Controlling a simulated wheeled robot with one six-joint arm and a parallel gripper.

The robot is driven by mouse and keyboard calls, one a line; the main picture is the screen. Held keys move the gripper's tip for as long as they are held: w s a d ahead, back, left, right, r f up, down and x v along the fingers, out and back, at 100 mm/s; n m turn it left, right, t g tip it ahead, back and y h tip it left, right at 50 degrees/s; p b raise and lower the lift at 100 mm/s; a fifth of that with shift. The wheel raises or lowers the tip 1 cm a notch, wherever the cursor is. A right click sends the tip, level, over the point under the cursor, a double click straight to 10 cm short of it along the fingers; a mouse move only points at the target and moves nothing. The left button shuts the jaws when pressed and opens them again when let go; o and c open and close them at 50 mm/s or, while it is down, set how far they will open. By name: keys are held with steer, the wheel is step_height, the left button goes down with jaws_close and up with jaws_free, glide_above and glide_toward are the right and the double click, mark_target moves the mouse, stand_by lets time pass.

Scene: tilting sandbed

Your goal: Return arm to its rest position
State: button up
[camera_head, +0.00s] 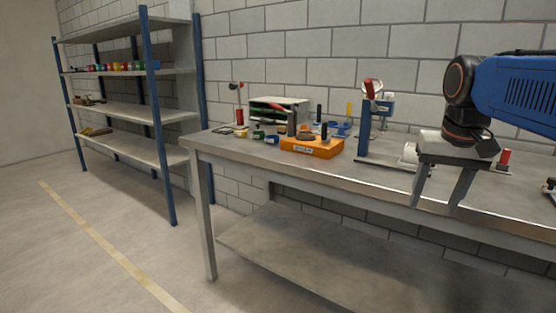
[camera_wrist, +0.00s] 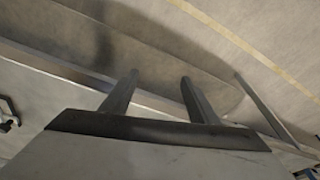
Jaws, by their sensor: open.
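My blue arm (camera_head: 520,88) reaches in from the right edge in the camera_head view, with a black wrist joint at its end. My gripper (camera_head: 434,203) hangs below that joint, its two grey fingers pointing down in front of the workbench's front edge. The fingers are apart with nothing between them. In the wrist view my gripper (camera_wrist: 159,77) also shows both fingers spread and empty, over the bench edge and the floor. Whether a finger touches the bench cannot be told.
The workbench (camera_head: 230,147) carries an orange tool block (camera_head: 313,149), a blue stand (camera_head: 364,133), a shelved box (camera_head: 280,108) and a red-topped item (camera_head: 504,158) near my wrist. A blue-posted shelf rack (camera_head: 128,115) stands at left. The floor (camera_head: 70,240) in front is clear.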

steer(key=s+a+f+n+t, duration=0.1)
steer(key=s+a+f, duration=0.1)
steer(key=s+f, duration=0.5)
steer(key=s+a+f+n+t, duration=0.1)
steer(key=s+a+f+n, duration=0.1)
steer(key=s+f, duration=0.6)
step_height(320, 180, down, 5)
steer(key=shift+a+r, duration=0.1)
steer(key=shift+a, duration=0.45)
